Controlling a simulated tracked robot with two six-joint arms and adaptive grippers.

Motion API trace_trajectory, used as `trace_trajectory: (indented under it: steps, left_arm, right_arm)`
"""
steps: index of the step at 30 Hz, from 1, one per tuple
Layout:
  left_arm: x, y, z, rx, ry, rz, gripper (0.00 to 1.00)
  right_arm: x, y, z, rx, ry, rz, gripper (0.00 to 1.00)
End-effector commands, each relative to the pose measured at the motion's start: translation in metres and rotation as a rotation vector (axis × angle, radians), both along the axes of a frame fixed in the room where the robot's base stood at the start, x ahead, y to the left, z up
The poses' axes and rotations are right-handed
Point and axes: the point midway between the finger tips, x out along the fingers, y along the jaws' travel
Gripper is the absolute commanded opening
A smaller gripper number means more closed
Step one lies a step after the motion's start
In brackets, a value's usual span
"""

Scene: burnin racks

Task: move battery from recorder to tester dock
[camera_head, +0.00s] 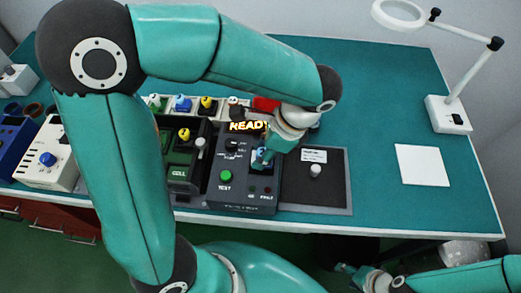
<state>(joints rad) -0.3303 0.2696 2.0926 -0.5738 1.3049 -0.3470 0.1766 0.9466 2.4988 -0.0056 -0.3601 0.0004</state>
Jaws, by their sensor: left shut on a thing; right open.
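My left gripper (265,158) comes down from above over the dark tester (241,191). It is shut on a small blue-topped battery (261,154), mostly hidden by the fingers. The battery is at the tester's upper right, where the dock appears to be; I cannot tell how deep it sits. The tester has a lit READY display (249,126), a green TEST button (226,175) and small OK and FAULT lamps. My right gripper (352,272) is open and empty, low beyond the table's front edge. I cannot make out which device is the recorder.
A dark green cell unit (180,172) stands left of the tester, with several coloured cells behind it. A cream device (40,167) with a blue knob is further left. A dark mat (333,184) bears a pale knobbed piece (315,171). A magnifier lamp (447,115) stands far right; the table's right is mostly clear.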

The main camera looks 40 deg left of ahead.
Motion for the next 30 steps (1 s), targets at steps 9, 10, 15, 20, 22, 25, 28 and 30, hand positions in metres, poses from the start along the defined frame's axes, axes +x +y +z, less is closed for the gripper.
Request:
trace_trajectory:
  steps: [9,10,15,20,22,25,28,30]
  left_arm:
    - [0.0000,0.0001,-0.0013,0.000,0.000,0.000,0.00]
    - [0.0000,0.0001,-0.0013,0.000,0.000,0.000,0.00]
    - [0.0001,0.0001,-0.0012,0.000,0.000,0.000,0.50]
    - [0.0001,0.0001,-0.0012,0.000,0.000,0.000,0.64]
    - [0.0001,0.0001,-0.0012,0.000,0.000,0.000,0.64]
    - [0.0001,0.0000,-0.0013,0.000,0.000,0.000,0.64]
    - [0.0001,0.0001,0.0000,0.000,0.000,0.000,0.64]
    - [0.0001,0.0001,0.0027,0.000,0.000,0.000,0.64]
  right_arm:
    - [0.0000,0.0000,-0.0002,0.000,0.000,0.000,0.55]
    - [0.0000,0.0000,-0.0002,0.000,0.000,0.000,0.55]
    - [0.0000,0.0000,-0.0002,0.000,0.000,0.000,0.55]
    - [0.0000,0.0000,-0.0002,0.000,0.000,0.000,0.55]
    - [0.0000,0.0000,-0.0002,0.000,0.000,0.000,0.55]
    - [0.0000,0.0000,-0.0002,0.000,0.000,0.000,0.55]
    - [0.0000,0.0000,0.0009,0.000,0.000,0.000,0.55]
    - [0.0000,0.0000,0.0035,0.000,0.000,0.000,0.55]
